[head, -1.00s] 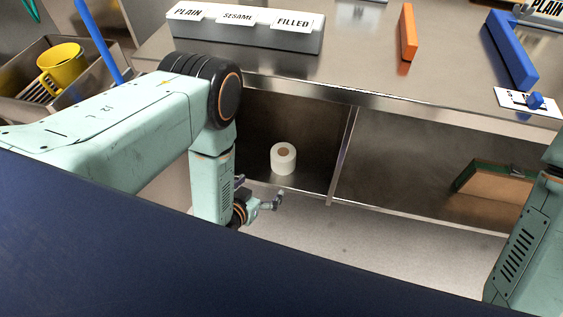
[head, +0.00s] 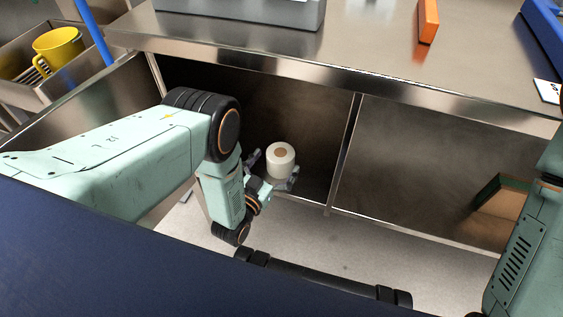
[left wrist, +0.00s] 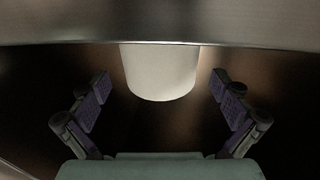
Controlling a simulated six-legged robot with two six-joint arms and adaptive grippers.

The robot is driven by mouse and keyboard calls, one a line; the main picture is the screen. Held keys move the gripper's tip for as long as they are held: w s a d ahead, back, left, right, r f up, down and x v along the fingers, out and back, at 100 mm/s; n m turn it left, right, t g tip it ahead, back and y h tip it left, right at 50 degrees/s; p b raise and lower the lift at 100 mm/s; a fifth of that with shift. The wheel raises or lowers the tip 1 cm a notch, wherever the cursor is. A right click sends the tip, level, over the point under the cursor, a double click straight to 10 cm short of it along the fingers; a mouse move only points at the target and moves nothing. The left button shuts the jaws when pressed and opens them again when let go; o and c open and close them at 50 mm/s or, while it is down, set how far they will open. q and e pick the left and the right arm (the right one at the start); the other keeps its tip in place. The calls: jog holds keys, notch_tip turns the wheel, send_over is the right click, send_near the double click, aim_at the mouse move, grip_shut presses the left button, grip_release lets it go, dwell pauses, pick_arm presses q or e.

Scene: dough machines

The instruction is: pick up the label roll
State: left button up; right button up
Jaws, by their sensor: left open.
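The label roll (head: 281,160) is a white roll with a brown core, standing upright on the shelf under the steel counter. My left gripper (head: 273,172) is open at the shelf's front, with one finger on the left of the roll and the other at its front right. In the left wrist view the roll (left wrist: 160,72) lies ahead, centred between the two spread fingers of the left gripper (left wrist: 164,98), with gaps on both sides. Its upper part is hidden there by a steel edge. My right gripper is not in view.
The steel counter edge (head: 330,83) overhangs the shelf. A metal divider (head: 345,152) stands right of the roll. A brown box (head: 503,212) is in the right bay. A yellow mug (head: 58,50) and an orange block (head: 428,20) are farther off.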

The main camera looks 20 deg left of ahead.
pick_arm(q)
jog(key=shift+w+d+b, duration=0.15)
jog(key=shift+w+b, duration=0.1)
jog(key=shift+w, duration=0.45)
jog(key=shift+w+d+b, duration=0.1)
jog(key=shift+w+b, duration=0.1)
jog(key=shift+w, duration=0.5)
jog(key=c, duration=1.5)
